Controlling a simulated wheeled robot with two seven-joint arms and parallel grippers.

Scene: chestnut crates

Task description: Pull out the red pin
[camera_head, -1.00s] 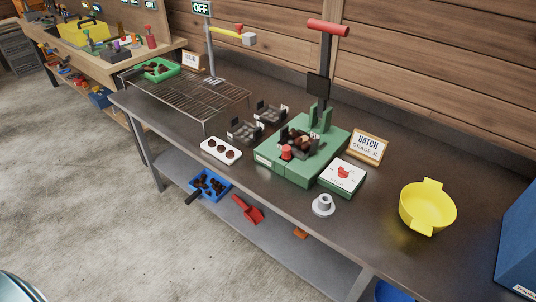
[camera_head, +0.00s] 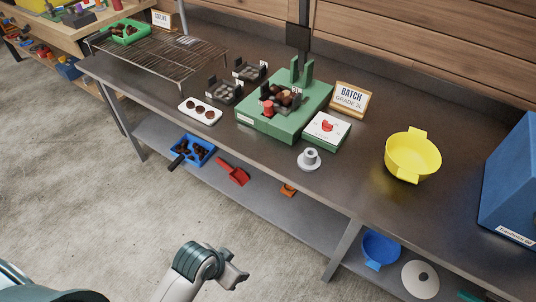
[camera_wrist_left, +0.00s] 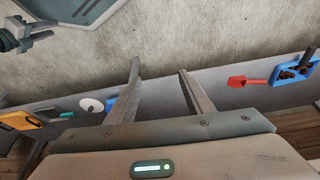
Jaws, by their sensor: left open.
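A short red cylinder (camera_head: 268,107), the only red pin-like piece I see, stands upright at the front of the green press base (camera_head: 255,122). A dark tray with brown chestnuts (camera_head: 284,97) sits just behind it. My left gripper's two fingers (camera_wrist_left: 160,95) are open and empty in the left wrist view, over the floor and lower shelf, away from the red pin. A forked arm end of mine (camera_head: 235,272) shows low in the head view. A forked part (camera_wrist_left: 22,36) also shows in the wrist view; I cannot tell its jaw state.
Dark trays (camera_head: 224,92) and a white tray (camera_head: 200,111) stand left. The bench's front edge lies between my arm and these.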

